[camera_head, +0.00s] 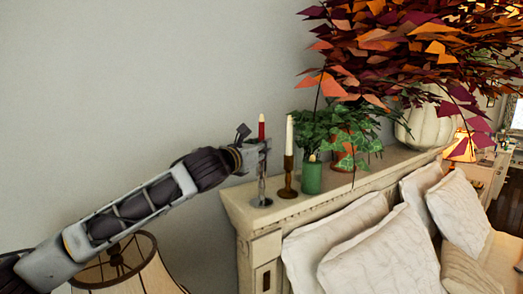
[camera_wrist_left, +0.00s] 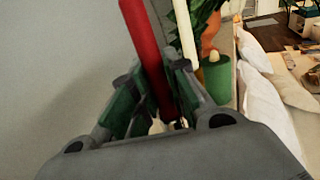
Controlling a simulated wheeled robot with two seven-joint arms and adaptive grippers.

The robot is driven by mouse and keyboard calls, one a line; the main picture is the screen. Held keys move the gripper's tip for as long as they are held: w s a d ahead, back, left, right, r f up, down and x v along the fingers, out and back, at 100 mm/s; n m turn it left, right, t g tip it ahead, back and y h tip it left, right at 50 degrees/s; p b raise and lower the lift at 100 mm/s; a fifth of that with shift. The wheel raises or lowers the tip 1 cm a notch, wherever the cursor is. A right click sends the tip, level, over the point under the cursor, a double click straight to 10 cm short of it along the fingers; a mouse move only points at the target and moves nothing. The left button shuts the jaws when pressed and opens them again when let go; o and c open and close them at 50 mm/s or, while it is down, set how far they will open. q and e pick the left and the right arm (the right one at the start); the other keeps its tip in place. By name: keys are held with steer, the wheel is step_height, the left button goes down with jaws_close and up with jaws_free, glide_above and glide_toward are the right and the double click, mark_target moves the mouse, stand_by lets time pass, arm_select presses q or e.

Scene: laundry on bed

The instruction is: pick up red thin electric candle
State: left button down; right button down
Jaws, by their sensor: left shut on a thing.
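The red thin candle (camera_head: 262,127) stands upright at the left end of the headboard ledge, above a silvery holder (camera_head: 262,190). My left gripper (camera_head: 259,150) reaches in from the left and is shut around the candle's lower part. In the left wrist view the red candle (camera_wrist_left: 147,50) rises between the two fingers of the left gripper (camera_wrist_left: 157,100). The candle's lower end is partly hidden by the fingers. I cannot tell whether it still touches its holder. My right gripper is in neither view.
A white candle (camera_head: 289,138) in a brass holder (camera_head: 289,180) stands close to the right. Beyond it are a green cup (camera_head: 311,178), a potted plant (camera_head: 343,138) and a white pumpkin-like vase (camera_head: 425,122). Pillows (camera_head: 340,230) lie below the ledge. A lampshade (camera_head: 125,268) stands under my left arm.

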arm_select(q)
steer(key=shift+r, duration=4.9)
